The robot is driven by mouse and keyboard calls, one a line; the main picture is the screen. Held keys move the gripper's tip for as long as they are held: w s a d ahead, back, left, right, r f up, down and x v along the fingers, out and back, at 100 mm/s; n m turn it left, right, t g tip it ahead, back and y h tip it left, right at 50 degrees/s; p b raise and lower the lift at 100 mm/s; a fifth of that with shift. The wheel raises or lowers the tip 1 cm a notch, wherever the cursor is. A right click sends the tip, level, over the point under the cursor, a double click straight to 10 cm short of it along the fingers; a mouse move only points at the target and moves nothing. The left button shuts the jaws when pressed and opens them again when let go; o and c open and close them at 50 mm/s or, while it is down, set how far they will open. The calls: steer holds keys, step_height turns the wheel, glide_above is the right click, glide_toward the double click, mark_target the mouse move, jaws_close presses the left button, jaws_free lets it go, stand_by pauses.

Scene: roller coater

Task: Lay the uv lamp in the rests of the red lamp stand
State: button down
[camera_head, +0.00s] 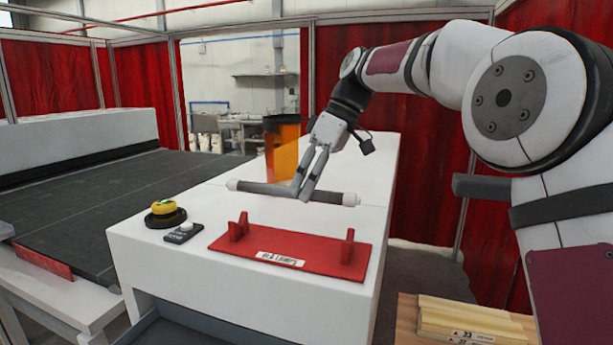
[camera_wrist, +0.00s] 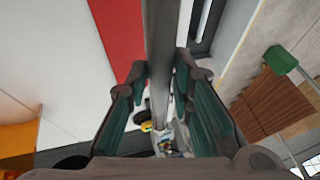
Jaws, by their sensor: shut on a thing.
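The uv lamp (camera_head: 268,188) is a long grey tube with white end caps. My gripper (camera_head: 302,193) is shut on it near its middle and holds it roughly level. In the wrist view the lamp (camera_wrist: 161,40) runs lengthwise between the fingers of my gripper (camera_wrist: 160,95). The red lamp stand (camera_head: 290,250) lies on the white bench, with one upright rest near its left end and one near its right end. Both rests are empty. In the head view the lamp shows behind the stand, apart from it. The stand's red plate (camera_wrist: 117,30) shows left of the lamp in the wrist view.
A yellow and black button (camera_head: 165,212) and a small grey device (camera_head: 184,233) sit left of the stand on the white bench (camera_head: 150,265). An orange translucent container (camera_head: 282,155) stands behind the lamp. A dark conveyor (camera_head: 100,190) is at the left. Wooden blocks (camera_head: 470,318) lie at the lower right.

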steer(key=shift+f+p, duration=0.45)
steer(key=shift+f, duration=3.35)
steer(key=c, duration=1.3)
jaws_free()
steer(key=v, duration=1.2)
